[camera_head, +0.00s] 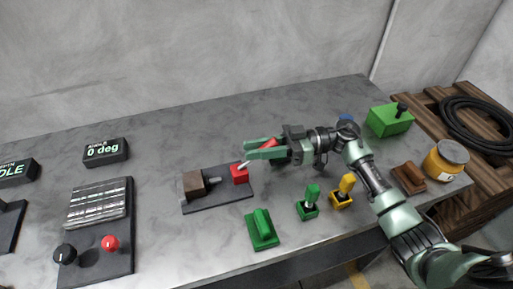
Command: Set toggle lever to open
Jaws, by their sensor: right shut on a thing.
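A red block (239,174) sits at the right end of a dark base plate (222,198) in the middle of the table. A thin pale lever rises from it to the right, towards a red handle (267,142) that shows between the fingers of my right gripper (248,151). The right gripper is shut on this red handle, with its fingers pointing left, just above and right of the red block. The fingers partly hide the handle. I cannot read any open or closed marking. My left gripper is not in view.
A brown block (194,185) shares the plate. Green (262,230), small green (308,203) and yellow (342,192) controls stand in front. A green box (389,120), brown block (409,178) and yellow jar (445,160) are right. A knob panel (97,235) and displays (105,152) are left.

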